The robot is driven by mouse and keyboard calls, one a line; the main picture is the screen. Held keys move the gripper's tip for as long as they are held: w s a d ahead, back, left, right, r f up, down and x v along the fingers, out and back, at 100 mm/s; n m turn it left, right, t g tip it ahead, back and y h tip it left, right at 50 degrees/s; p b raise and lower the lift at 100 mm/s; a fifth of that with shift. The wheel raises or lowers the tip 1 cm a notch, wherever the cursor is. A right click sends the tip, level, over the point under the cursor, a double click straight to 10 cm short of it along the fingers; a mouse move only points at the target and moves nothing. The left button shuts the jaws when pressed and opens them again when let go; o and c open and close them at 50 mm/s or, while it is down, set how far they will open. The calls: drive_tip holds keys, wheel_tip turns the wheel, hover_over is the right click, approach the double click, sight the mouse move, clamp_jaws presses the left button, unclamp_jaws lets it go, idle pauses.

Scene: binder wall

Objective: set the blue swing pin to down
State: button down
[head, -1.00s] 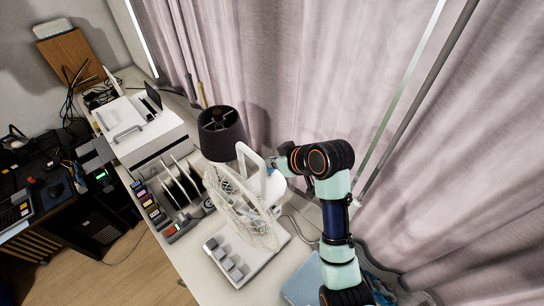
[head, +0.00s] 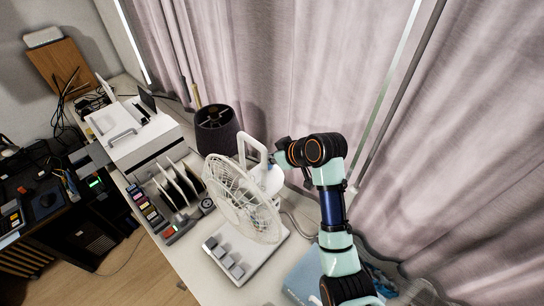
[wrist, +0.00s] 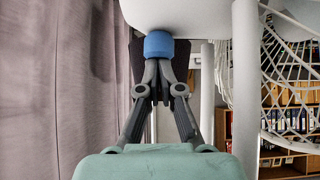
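A white desk fan (head: 243,200) stands on the long white table, its round wire cage facing the front left. The blue swing pin is a short blue cylinder (wrist: 158,45) against the fan's white motor housing (wrist: 175,15) in the wrist view. In the head view only a small bit of blue (head: 270,166) shows beside my gripper (head: 277,160). In the wrist view my gripper (wrist: 159,68) has its fingertips together right at the pin's near end. They look to touch it, not to lie around it. Contact is hard to judge.
The fan's white handle loop (head: 252,147) rises close to my gripper. A dark lampshade (head: 216,130) stands behind the fan. A file rack (head: 175,188) and a white printer (head: 145,135) are to the left. Pink curtains (head: 300,60) hang close behind my arm.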

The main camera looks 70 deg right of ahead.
sight(271, 165)
drive_tip(key=r+p, duration=0.2)
drive_tip(key=r, duration=0.1)
drive_tip(key=shift+a, duration=0.2)
drive_tip(key=b+v, duration=0.2)
drive_tip(key=v, duration=0.8)
drive_tip(key=shift+d+r, duration=0.15)
drive_tip(key=shift+r, duration=0.35)
